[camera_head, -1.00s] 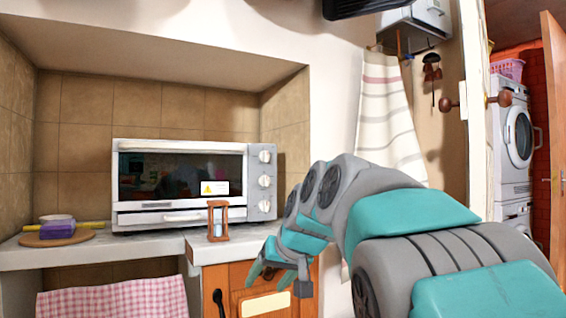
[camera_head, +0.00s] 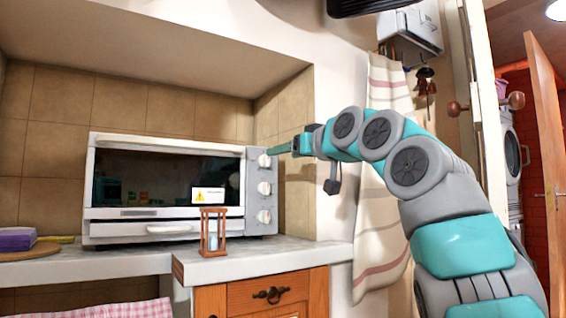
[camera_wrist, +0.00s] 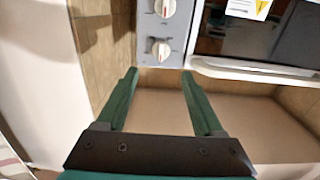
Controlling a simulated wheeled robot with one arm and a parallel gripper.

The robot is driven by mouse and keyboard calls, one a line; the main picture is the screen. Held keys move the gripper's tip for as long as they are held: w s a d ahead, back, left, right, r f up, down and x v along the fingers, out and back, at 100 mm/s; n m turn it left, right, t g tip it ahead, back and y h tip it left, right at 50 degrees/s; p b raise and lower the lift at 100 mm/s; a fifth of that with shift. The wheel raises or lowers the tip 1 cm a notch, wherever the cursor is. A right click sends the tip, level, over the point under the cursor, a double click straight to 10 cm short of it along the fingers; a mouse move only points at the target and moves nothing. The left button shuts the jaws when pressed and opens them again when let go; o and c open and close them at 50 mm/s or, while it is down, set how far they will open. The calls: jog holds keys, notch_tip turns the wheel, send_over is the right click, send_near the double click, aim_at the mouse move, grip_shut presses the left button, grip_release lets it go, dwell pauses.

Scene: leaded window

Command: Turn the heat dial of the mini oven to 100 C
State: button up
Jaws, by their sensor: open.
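The mini oven (camera_head: 110,228) stands on the counter with its door shut. Its right-hand panel carries a top dial (camera_head: 264,161), a middle dial (camera_head: 264,188) and a bottom dial (camera_head: 263,217). I cannot read which one sets heat. My gripper (camera_head: 278,150) is open and empty, its fingertips close to the top dial from the right. The wrist view shows the oven upside down. There the top dial (camera_wrist: 160,50) lies just beyond and between the spread fingertips (camera_wrist: 160,73). It has a red mark; its scale is unreadable. The middle dial (camera_wrist: 163,8) is at the frame's top edge.
A wooden hourglass (camera_head: 213,233) stands on the counter in front of the oven. A purple block (camera_head: 16,239) lies on a round board at the left. The niche's side wall is close to the right of the dials. A striped towel (camera_head: 382,235) hangs behind my arm.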

aim_at(266, 161)
jog(key=p+x, duration=0.5)
jog(key=x, duration=0.2)
jog(key=shift+w+a, duration=0.3)
grip_shut()
dwell(0.4)
